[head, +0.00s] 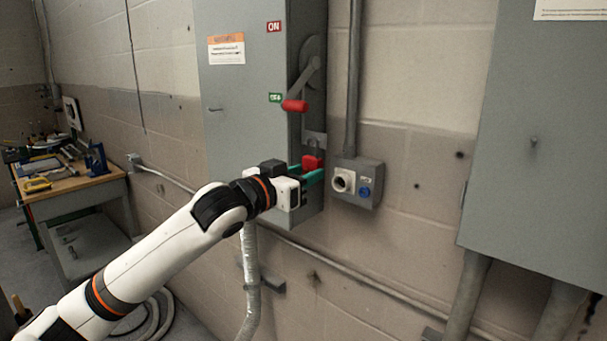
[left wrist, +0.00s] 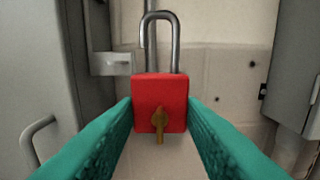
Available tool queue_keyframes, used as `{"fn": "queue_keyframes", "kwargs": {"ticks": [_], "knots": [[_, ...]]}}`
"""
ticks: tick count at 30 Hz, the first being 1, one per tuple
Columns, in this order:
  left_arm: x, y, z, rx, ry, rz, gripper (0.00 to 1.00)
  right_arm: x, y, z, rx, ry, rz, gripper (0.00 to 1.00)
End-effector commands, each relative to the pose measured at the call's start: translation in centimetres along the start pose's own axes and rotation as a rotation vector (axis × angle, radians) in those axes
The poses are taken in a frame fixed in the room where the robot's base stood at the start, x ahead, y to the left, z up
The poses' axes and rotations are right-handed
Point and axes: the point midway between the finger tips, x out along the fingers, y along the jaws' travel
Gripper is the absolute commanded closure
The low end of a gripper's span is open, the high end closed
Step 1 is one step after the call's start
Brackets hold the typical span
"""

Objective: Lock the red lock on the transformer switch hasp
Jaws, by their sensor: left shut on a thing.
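My left gripper (head: 308,176) is shut on the red lock (head: 313,162), with a green finger on each side of its body. In the left wrist view the lock (left wrist: 160,90) is upright, with a brass key (left wrist: 159,124) in its face. In the head view the hasp (head: 315,139) is right above the lock. My right gripper is out of view.
The grey switch box (head: 240,115) has a red-gripped lever (head: 295,106) down near the green OFF label (head: 275,97). A small outlet box (head: 357,182) and a vertical conduit (head: 352,75) stand close to the right. A workbench (head: 75,188) with tools is far left.

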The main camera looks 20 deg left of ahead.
Motion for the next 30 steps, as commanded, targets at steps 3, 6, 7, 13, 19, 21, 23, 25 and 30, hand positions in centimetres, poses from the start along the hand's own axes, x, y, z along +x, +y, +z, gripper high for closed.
{"fn": "queue_keyframes", "kwargs": {"ticks": [3, 6, 7, 13, 19, 21, 23, 25, 30], "knots": [[0.2, -0.1, 0.1, 0.000, -0.001, 0.001, 0.92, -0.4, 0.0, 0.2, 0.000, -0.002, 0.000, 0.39], [0.7, 0.0, 0.1, -0.001, -0.001, 0.002, 0.92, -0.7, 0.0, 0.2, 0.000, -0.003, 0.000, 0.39], [0.9, 0.0, 0.2, -0.001, -0.001, 0.002, 0.92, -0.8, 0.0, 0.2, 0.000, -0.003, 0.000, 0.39], [2.1, 0.0, 0.2, 0.000, -0.001, 0.001, 0.92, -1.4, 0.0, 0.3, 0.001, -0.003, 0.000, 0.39], [3.3, -0.1, 0.1, -0.001, 0.000, 0.001, 0.92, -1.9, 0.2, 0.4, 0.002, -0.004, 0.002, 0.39], [3.8, 0.0, 0.1, -0.001, -0.001, 0.002, 0.92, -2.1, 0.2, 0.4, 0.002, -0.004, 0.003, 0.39], [4.1, -0.1, 0.1, -0.001, -0.001, 0.001, 0.92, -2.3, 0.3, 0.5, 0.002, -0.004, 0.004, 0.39], [4.5, 0.0, 0.1, 0.000, 0.000, 0.003, 0.92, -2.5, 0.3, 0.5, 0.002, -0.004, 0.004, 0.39], [5.6, -0.1, 0.1, -0.001, -0.001, 0.001, 0.92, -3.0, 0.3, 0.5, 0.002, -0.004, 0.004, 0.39]]}}
